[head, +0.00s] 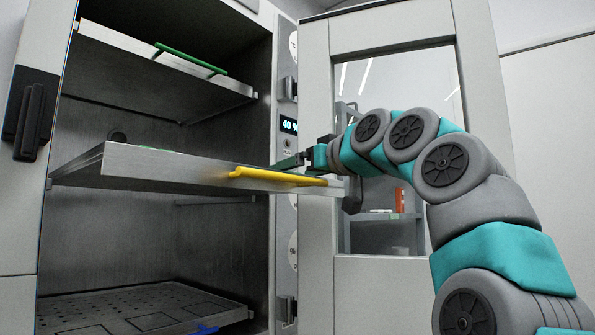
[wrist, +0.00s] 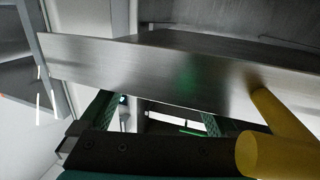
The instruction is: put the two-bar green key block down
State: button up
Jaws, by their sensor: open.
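My gripper (head: 290,161) is at the right end of the middle shelf, just above its yellow handle in the head view. In the wrist view my gripper (wrist: 155,112) has its two green patterned fingers spread wide apart, with no block visible between them. I cannot make out the two-bar green key block for certain. A thin green sliver (head: 157,150) shows just over the front lip of the middle shelf (head: 150,172) in the head view. The shelf's lip hides most of what lies on it.
The yellow handle (head: 270,176) runs along the shelf front and is close to my gripper in the wrist view (wrist: 275,125). An upper shelf has a green handle (head: 190,59); a lower one has a blue handle (head: 203,330). The open cabinet door (head: 318,130) stands at right.

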jog(key=shift+s+d, duration=0.15)
jog(key=shift+s, duration=0.05)
jog(key=b+v, duration=0.2)
jog(key=v, duration=0.9)
jog(key=shift+s, duration=0.2)
jog(key=shift+d+r, duration=0.1)
jog(key=shift+r, duration=0.05)
dwell(0.4)
